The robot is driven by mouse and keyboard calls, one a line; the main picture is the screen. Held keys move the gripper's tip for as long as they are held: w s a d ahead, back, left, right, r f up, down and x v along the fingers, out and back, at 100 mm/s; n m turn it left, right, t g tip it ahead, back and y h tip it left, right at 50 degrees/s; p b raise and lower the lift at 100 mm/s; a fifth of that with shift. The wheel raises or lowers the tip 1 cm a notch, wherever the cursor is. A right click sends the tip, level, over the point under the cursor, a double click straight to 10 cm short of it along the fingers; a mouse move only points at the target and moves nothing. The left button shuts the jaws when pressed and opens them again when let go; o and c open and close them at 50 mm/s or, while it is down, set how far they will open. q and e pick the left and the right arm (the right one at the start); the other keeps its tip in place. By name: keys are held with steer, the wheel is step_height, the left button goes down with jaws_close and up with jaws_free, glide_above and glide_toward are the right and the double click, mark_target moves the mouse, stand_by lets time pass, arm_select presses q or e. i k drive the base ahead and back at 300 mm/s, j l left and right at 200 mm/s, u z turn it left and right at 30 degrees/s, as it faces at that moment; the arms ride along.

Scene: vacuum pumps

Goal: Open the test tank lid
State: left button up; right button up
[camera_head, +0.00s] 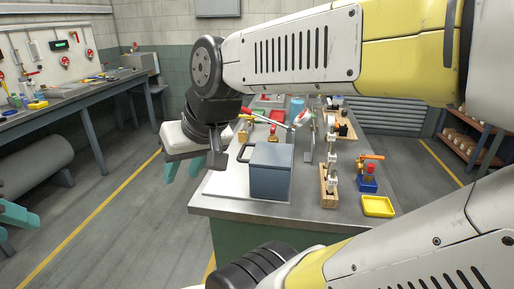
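The test tank (271,179) is a grey-blue box on the near part of the workbench. Its flat lid (271,155) lies closed on top, with a dark bar handle (240,153) on its left side. The upper arm's gripper, my right one (183,167), is left of the tank, with teal fingers apart and nothing between them. Its dark wrist hangs close to the handle in the picture; I cannot tell if they touch. Teal fingers of my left gripper (18,214) show at the left edge, away from the bench, mostly cut off.
The workbench (225,203) carries a wood-based fitting (329,187), a blue-based valve (368,178), a yellow tray (378,206) and red-handled tools behind the tank. My arm links cover the top and lower right. Open floor (110,220) lies left of the bench.

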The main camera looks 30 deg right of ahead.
mark_target(265, 155)
steer(key=i+z, duration=0.2)
steer(key=z, duration=0.3)
steer(key=i+j+z, duration=0.2)
steer(key=z, duration=0.3)
steer(key=i+j+z, duration=0.2)
steer(key=z, duration=0.25)
steer(key=i+j+z, duration=0.15)
steer(key=z, duration=0.35)
steer(key=k+j, duration=0.05)
steer(key=j, duration=0.05)
